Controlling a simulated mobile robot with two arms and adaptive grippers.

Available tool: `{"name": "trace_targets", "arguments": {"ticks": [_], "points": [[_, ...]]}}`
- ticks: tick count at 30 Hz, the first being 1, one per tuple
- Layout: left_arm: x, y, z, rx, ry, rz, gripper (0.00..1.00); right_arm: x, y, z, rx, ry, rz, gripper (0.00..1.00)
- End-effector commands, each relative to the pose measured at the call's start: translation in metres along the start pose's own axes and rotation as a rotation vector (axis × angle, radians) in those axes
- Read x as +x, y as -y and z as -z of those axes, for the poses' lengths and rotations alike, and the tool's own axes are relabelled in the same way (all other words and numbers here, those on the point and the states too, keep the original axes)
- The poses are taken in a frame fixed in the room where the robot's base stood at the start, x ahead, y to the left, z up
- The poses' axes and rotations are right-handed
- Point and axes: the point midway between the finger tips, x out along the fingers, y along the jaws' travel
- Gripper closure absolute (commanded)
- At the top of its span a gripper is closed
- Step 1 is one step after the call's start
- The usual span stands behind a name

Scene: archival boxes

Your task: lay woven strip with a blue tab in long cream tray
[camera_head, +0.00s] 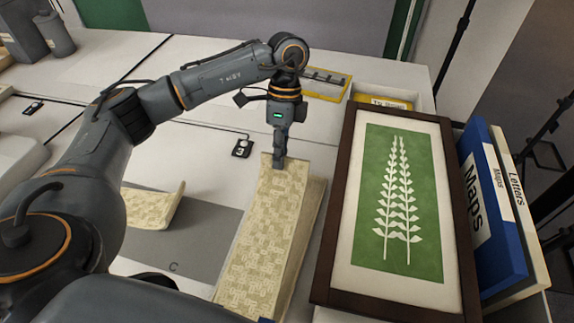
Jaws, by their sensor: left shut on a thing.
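The woven strip (262,235) is long, beige and patterned, and it runs from the middle of the view to the bottom edge. A small bit of blue, likely its tab (265,320), shows at its near end. My left gripper (279,160) points down and is shut on the strip's far end. The long cream tray (313,212) shows as a cream edge along the strip's right side. The strip covers most of it, so I cannot tell whether the strip touches it. My right gripper is not in view.
Another patterned piece (153,207) with a curled end lies on a grey mat (205,235) marked C. A dark-framed green leaf picture (395,205) stands close on the right, beside blue Maps (490,215) and cream Letters (525,215) boxes. A black tag marked 3 (241,148) lies behind the mat.

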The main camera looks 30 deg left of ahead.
Motion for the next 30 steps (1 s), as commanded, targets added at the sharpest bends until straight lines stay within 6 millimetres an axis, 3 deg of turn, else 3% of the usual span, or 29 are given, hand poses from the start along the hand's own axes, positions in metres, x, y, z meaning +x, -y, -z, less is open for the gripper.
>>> {"name": "trace_targets", "arguments": {"ticks": [3, 9, 14, 21, 30], "points": [[0.019, 0.025, 0.004, -0.002, 0.002, -0.006, 1.0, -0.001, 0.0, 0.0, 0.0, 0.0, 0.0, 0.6], [0.034, 0.048, 0.008, 0.0, 0.001, -0.004, 1.0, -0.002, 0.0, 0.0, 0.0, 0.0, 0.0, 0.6], [0.04, 0.056, 0.009, 0.0, 0.001, -0.004, 1.0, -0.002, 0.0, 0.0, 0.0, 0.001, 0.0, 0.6], [0.068, 0.067, 0.009, 0.0, 0.002, -0.004, 1.0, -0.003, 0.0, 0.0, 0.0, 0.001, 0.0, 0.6], [0.07, 0.068, 0.009, 0.0, 0.001, -0.002, 1.0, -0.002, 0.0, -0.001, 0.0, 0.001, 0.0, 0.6]]}}
